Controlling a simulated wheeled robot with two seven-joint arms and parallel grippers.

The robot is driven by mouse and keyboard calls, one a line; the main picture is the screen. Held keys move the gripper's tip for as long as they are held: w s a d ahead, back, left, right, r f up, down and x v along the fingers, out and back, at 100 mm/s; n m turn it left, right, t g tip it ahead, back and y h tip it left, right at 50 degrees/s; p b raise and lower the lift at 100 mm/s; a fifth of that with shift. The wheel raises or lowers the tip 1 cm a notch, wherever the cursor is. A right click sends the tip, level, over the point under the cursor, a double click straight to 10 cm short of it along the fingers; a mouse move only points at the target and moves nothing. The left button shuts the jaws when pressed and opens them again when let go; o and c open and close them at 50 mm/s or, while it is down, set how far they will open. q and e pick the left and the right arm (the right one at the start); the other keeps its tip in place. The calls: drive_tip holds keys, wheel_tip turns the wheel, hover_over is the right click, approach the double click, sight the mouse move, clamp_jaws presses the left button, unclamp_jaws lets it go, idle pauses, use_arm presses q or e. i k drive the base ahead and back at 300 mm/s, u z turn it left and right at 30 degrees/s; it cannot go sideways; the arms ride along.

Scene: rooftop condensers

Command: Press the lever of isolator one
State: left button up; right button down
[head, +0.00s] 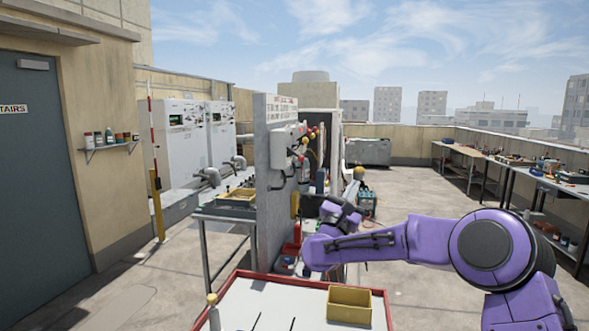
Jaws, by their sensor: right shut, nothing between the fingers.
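A grey upright panel (267,180) stands in the middle of the view, seen nearly edge-on. A light grey box (284,147) is fixed to its right face, with small red and yellow parts beside it. I cannot read any label, so I cannot tell which part is the lever of isolator one. My right gripper (308,206) is shut and empty. It is at the panel's right face, below the grey box, close to a yellow part (295,204); I cannot tell whether they touch. My purple wrist and forearm hide what lies behind them. My left gripper is not in view.
A red-rimmed tray (240,273) with a yellow bin (349,305) is in front, below my right arm. A bench (215,213) stands left of the panel. White cabinets (180,135) are behind it. Workbenches (470,152) line the right wall; the floor before them is open.

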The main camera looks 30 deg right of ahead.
sight(301, 160)
drive_tip(key=i, duration=1.45)
